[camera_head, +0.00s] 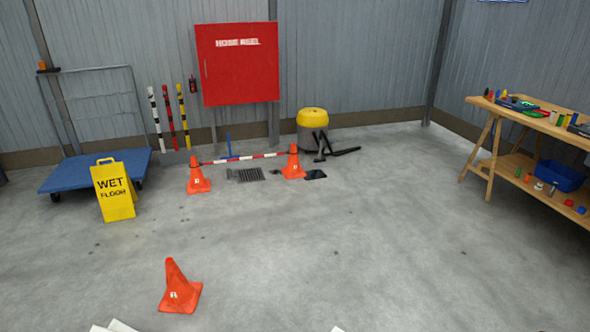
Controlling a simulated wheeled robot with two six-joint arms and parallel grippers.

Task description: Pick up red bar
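A red bar with dark bands (169,118) stands upright against the back wall at left. It is between a white-and-black bar (155,118) and a yellow-and-black bar (184,116). A separate red-and-white striped bar (243,158) spans two orange cones near the wall. Neither of my grippers shows; only small white parts, probably of my arms, show at the bottom edge. All the bars are far from me across the floor.
A blue platform trolley (92,172), yellow wet-floor sign (114,192) and orange cone (180,288) stand at left. A yellow-topped vacuum (312,118) stands at the back. A wooden workbench (488,108) with small items is at right. The middle floor is clear.

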